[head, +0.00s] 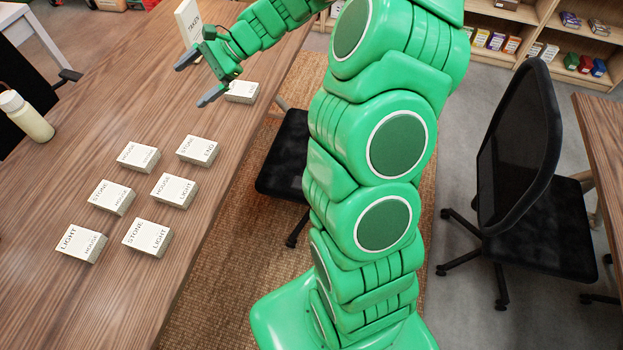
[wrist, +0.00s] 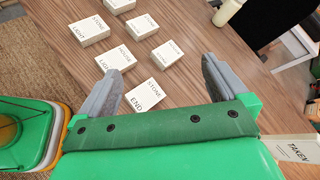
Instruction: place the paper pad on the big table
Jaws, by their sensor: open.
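Several white, block-like paper pads with printed words lie flat on the big wooden table (head: 60,155). One reads STONE END (head: 198,150); it also shows between my fingers in the wrist view (wrist: 144,97). Others include HOUSE LIGHT (head: 174,190) and STONE LIGHT (head: 147,238). Another white pad (head: 242,92) lies apart near the table's right edge, close to my gripper in the head view; its print is too small to read. My gripper (head: 198,78) is open and empty above the table. In the wrist view its fingers (wrist: 160,72) point toward the group of pads.
A white upright sign reading TAKEN (head: 188,20) stands behind my gripper. A cream bottle (head: 26,117) stands at the table's left. Black office chairs (head: 520,160) stand on the floor. Shelves (head: 545,35) line the back. The table's near left part is clear.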

